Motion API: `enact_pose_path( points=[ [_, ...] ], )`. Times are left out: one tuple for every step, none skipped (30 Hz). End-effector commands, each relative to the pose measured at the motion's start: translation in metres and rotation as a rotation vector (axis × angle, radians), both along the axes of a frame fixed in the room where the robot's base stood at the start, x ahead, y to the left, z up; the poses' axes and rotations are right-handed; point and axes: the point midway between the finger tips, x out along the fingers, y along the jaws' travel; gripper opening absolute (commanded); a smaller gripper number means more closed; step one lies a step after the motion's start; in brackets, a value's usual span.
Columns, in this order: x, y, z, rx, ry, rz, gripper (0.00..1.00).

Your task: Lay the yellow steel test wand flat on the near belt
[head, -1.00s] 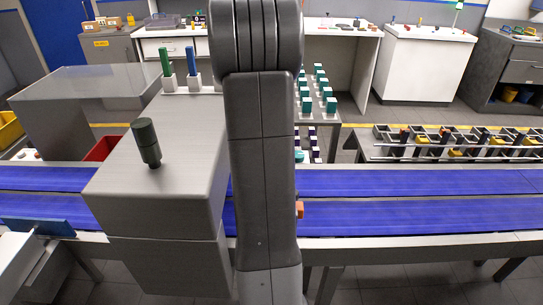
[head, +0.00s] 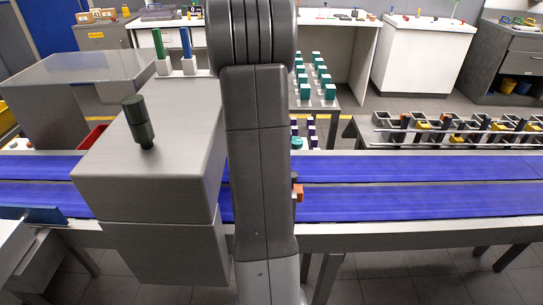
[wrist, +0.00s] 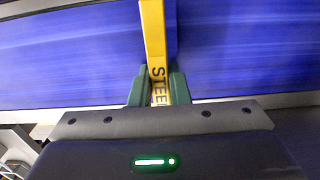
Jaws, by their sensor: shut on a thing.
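The yellow steel test wand (wrist: 153,30) is in my gripper (wrist: 158,80) in the wrist view. Part of the word STEEL shows on it between the green fingers, which are shut on it. The wand reaches away from the gripper across the blue belting; I cannot tell its height above the belt or its exact tilt. In the head view my arm hides the gripper and the wand. The near belt (head: 400,202) is the closer of two blue lanes. The far belt (head: 400,168) runs behind it.
A grey metal housing (head: 150,180) with a dark green knob spans the belts at left. A green wand (head: 158,44) and a blue wand (head: 186,42) stand in holders behind it. The near belt is clear to the right, except for a small orange thing (head: 299,192) beside my arm.

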Motion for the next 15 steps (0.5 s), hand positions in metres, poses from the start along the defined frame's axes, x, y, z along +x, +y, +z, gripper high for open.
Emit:
enact_pose_path(
  points=[
    [0.000,0.000,-0.007,0.000,0.001,0.000,0.00],
    [0.000,0.000,-0.009,0.000,0.000,0.000,0.00],
    [0.000,0.000,-0.011,0.001,0.001,0.000,0.00],
    [-0.001,0.000,-0.012,0.001,0.002,0.000,0.00],
    [-0.001,0.000,-0.013,0.001,0.003,0.000,0.00],
    [-0.001,0.000,-0.014,0.001,0.005,0.000,0.00],
    [-0.002,0.000,-0.015,0.001,0.006,-0.001,0.00],
    [-0.002,0.000,-0.016,0.001,0.008,-0.001,0.00],
    [-0.002,0.000,-0.017,0.001,0.009,-0.001,0.00],
    [-0.003,0.000,-0.017,0.001,0.010,-0.001,0.00],
    [-0.003,0.000,-0.017,0.001,0.010,-0.001,0.00],
    [-0.003,0.000,-0.017,0.002,0.011,-0.001,0.00],
    [-0.003,0.000,-0.017,0.002,0.011,-0.001,0.00],
    [-0.003,0.000,-0.018,0.002,0.011,-0.001,0.20],
    [-0.003,0.000,-0.018,0.002,0.011,-0.002,0.27]
  ],
)
